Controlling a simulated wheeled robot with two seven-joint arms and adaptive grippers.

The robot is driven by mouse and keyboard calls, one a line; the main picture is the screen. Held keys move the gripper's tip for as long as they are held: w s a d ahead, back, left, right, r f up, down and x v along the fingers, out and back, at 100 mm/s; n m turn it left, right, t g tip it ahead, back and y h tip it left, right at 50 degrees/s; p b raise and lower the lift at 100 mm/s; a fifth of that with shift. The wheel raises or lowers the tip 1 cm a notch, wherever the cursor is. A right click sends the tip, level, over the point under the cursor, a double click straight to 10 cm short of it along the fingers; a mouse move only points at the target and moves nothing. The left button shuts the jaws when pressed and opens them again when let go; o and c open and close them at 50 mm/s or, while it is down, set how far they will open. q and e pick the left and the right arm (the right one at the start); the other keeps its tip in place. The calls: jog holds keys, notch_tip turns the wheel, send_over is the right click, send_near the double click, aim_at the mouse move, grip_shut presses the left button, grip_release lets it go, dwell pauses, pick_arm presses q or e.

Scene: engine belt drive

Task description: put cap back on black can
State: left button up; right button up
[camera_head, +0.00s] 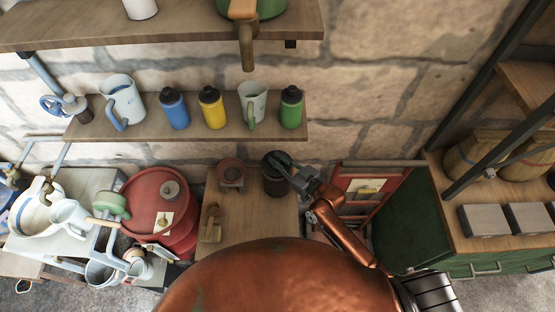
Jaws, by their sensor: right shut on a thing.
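The black can (273,184) stands upright on the small wooden table (240,222), near its back right corner. My right gripper (284,163) reaches in from the right, with its fingertips over the top of the can. It is shut on a small dark thing that looks like the cap, mostly hidden by the fingers. I cannot tell whether the cap touches the can's rim. My left gripper is not in view.
A brown round pot (230,173) and a wooden-handled brush (211,226) are on the same table. A red drum (180,232) stands to the left, a red rack (372,183) to the right. A shelf (230,130) with bottles and mugs is behind.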

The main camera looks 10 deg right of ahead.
jog(key=shift+f+b, duration=0.3)
jog(key=shift+f, duration=0.3)
jog(key=o, duration=0.9)
jog(key=shift+r, duration=0.1)
